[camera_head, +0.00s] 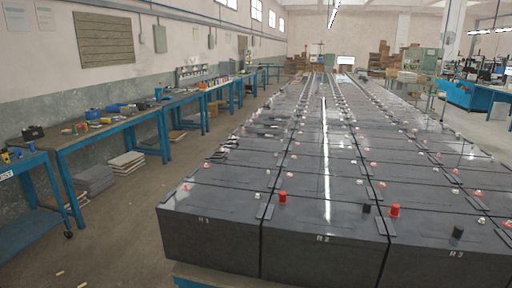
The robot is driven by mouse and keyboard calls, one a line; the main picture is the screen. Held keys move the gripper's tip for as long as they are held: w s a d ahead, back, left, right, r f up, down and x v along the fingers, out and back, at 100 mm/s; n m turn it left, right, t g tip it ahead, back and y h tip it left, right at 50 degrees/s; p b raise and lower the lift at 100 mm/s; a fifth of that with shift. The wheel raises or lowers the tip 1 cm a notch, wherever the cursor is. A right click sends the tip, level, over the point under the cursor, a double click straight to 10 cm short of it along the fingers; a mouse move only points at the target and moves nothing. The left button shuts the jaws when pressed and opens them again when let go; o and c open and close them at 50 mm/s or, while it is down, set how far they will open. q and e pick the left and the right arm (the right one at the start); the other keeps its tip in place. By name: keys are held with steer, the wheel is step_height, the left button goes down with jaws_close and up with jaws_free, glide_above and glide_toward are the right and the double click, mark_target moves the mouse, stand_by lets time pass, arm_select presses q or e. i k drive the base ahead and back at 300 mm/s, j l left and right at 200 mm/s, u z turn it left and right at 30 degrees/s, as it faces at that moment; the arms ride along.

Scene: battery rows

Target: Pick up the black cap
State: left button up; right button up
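Two small black caps show on the front row of large dark battery blocks. One black cap (366,208) stands on the top of the block marked R2 (318,255), near its right edge. The other black cap (458,231) stands on the top of the block marked R3 (440,262), at the right. Neither of my grippers shows in the head view.
A red cap (283,198) stands on R2's left side and another red cap (395,210) on R3's left side. Block R1 (208,235) is at the left. Rows of batteries run far back. Blue workbenches (110,128) line the left wall, with open floor between.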

mark_target(459, 230)
steer(key=z, duration=1.45)
steer(key=i+l+u, duration=0.1)
